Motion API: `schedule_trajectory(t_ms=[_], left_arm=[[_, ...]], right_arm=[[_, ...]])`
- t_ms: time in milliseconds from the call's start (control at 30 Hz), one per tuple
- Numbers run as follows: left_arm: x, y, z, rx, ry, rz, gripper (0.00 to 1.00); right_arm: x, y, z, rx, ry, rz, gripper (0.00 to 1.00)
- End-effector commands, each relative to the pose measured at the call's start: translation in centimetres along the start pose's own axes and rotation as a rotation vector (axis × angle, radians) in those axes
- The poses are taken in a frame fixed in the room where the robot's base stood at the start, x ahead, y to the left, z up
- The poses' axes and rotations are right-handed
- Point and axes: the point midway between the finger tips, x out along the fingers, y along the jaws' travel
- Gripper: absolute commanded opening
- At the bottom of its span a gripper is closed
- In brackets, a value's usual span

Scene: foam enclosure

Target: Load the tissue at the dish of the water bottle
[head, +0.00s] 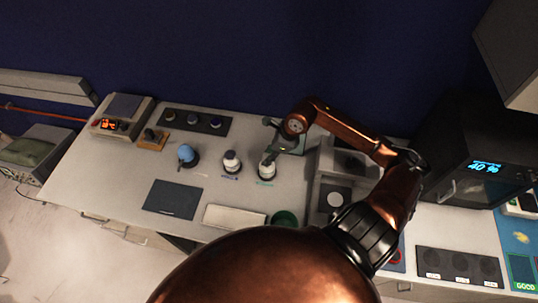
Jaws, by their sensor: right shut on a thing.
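Two white bottles with dark tops stand side by side mid-table, the left one (231,163) with a blue label in front and the right one (267,171) with a green label. The labels are too small to read. My right gripper (268,157) points down at the top of the right bottle, and its fingertips hide that bottle's dish. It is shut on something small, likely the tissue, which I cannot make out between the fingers. I cannot tell whether it touches the dish. My left gripper is not in view.
A blue-topped object (187,154) stands left of the bottles. A dark mat (173,199), a white pad (235,217) and a green round container (286,218) lie in front. A knobbed panel (195,123) is behind. A black device (475,155) stands right. My right arm covers part of the table.

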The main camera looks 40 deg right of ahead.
Motion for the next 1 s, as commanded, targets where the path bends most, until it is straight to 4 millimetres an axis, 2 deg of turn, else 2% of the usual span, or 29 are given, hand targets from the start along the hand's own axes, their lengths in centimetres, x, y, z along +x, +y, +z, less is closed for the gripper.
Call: schedule_trajectory(t_ms=[1000], left_arm=[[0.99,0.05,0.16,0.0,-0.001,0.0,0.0]], right_arm=[[1.06,0.04,-0.49,0.0,0.002,0.001,0.11]])
